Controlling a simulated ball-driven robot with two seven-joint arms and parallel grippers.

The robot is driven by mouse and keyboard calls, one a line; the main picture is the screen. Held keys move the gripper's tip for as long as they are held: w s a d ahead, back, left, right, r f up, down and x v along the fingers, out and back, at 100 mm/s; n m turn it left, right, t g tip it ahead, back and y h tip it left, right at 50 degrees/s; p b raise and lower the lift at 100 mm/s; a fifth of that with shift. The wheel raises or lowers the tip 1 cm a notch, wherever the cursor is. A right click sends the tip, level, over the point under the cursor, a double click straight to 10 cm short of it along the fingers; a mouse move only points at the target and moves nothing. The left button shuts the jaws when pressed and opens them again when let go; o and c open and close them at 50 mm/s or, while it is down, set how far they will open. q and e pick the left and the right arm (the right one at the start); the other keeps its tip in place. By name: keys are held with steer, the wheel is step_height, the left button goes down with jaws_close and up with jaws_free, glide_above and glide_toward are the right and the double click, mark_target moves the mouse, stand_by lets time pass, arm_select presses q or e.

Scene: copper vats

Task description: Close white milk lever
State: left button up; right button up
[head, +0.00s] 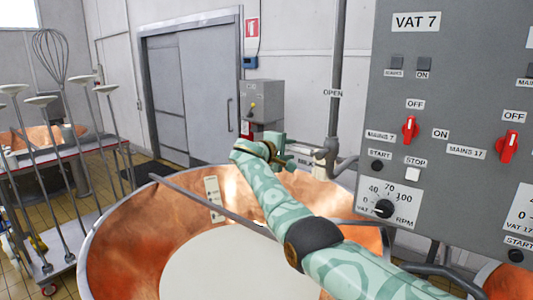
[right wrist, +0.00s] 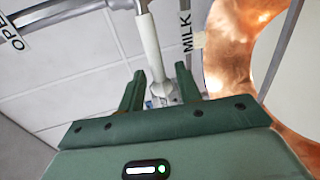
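The white milk lever (right wrist: 149,45) is a pale rod running down from the top of the right wrist view to a grey metal fitting (right wrist: 163,92). My right gripper (right wrist: 160,88) is open, its two green fingers on either side of the lever's lower end and the fitting. I cannot tell whether a finger touches it. A "MILK" label (right wrist: 187,32) is just right of the lever. In the head view my right gripper (head: 288,152) is over the vat's far rim, near the pipe valve (head: 327,154); the lever is not clear there. My left gripper is not in view.
The copper vat (head: 128,240) with pale liquid (head: 225,268) lies below my right arm. The grey VAT 7 control panel (head: 450,75) stands at the right. A vertical pipe with an "OPEN" label (head: 333,93) rises behind the gripper. A tool cart (head: 75,265) is at left.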

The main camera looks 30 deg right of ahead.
steer(key=b+v, duration=0.3)
steer(key=v, duration=1.1)
steer(key=shift+b, duration=0.3)
steer(key=shift+w, duration=0.1)
